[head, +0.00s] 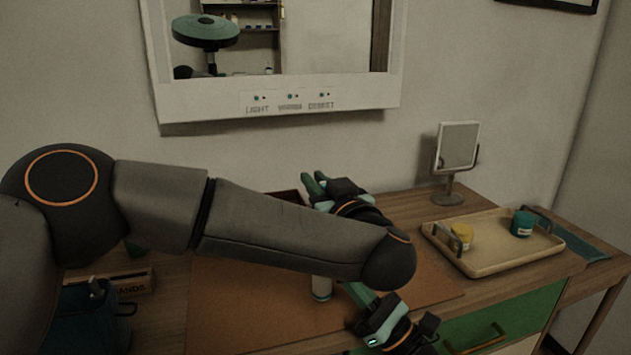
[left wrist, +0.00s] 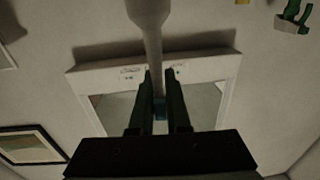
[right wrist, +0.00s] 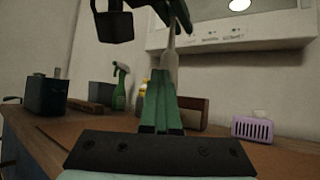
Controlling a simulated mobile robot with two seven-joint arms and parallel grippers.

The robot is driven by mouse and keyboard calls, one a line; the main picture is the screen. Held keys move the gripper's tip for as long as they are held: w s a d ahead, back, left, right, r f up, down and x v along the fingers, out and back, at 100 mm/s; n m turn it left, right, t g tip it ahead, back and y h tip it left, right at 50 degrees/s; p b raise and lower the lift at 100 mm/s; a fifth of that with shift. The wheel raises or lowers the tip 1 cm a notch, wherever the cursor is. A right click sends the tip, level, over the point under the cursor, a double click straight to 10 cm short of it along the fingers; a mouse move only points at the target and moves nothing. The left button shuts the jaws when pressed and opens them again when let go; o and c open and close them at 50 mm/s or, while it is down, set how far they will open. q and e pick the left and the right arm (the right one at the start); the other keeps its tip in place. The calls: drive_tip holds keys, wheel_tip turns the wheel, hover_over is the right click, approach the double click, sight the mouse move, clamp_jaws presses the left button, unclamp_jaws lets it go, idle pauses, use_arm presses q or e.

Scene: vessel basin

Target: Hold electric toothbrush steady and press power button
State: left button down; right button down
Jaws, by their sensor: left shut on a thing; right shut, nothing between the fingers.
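The electric toothbrush (left wrist: 152,45) is pale, with a thick handle and a thin neck. My left gripper (left wrist: 160,76) is shut on its thin part in the left wrist view. In the head view my left gripper (head: 315,183) is beyond my own arm, which hides most of the brush; a pale cylinder, apparently the handle's lower end (head: 321,287), shows below the arm. My right gripper (head: 353,288) is shut and empty, its green fingertips close to the handle. In the right wrist view the brush (right wrist: 171,68) stands behind those fingertips (right wrist: 165,80). The power button and any contact are not visible.
A tray (head: 480,268) with a yellow jar (head: 462,236) and a teal jar (head: 522,224) lies at right, near a standing mirror (head: 457,150). A spray bottle (right wrist: 119,88) and a purple basket (right wrist: 252,129) show in the right wrist view. A brown mat (head: 230,300) covers the counter's middle.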

drive_tip(key=shift+s+a+f, duration=0.25)
drive_tip(key=shift+s+a, duration=0.1)
drive_tip(key=shift+s, duration=0.4)
drive_tip(key=shift+s+d+r, duration=0.1)
drive_tip(key=shift+s+d, duration=0.3)
drive_tip(key=shift+s, duration=0.45)
drive_tip(key=shift+s+d+r, duration=0.1)
drive_tip(key=shift+s+d, duration=0.25)
drive_tip(key=shift+s, duration=0.55)
drive_tip(key=shift+s+d, duration=0.4)
drive_tip(key=shift+s, duration=0.45)
use_arm(q)
drive_tip(key=c, duration=0.8)
unclamp_jaws()
drive_tip(key=shift+s, duration=0.15)
